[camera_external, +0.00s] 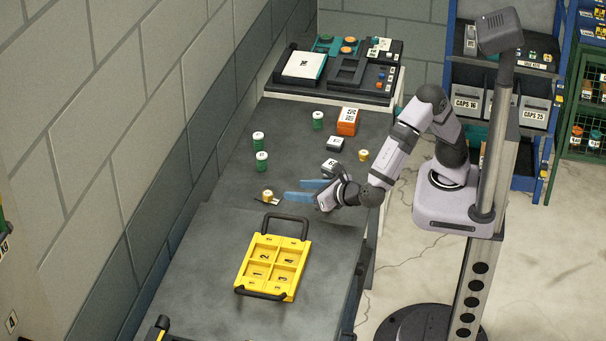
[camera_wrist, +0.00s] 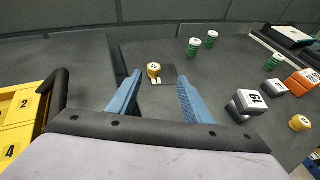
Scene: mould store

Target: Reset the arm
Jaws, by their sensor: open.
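My gripper (camera_external: 305,189) is low over the dark table, its two blue fingers spread apart with nothing between them. In the wrist view the open fingers (camera_wrist: 157,98) point toward a small yellow cylinder (camera_wrist: 154,70) standing on a dark square plate (camera_wrist: 168,78). That yellow cylinder (camera_external: 267,195) lies just beyond the fingertips in the outside view, apart from them. My arm reaches out over the table from its base at the right.
A yellow tray (camera_external: 248,262) with numbered compartments and black handles sits at the front. Several green cylinders (camera_external: 262,161), an orange block (camera_external: 347,121), grey-and-white blocks (camera_external: 335,144) and another yellow cylinder (camera_external: 363,155) stand farther back. A dark station (camera_external: 345,92) fills the far end; a wall runs left.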

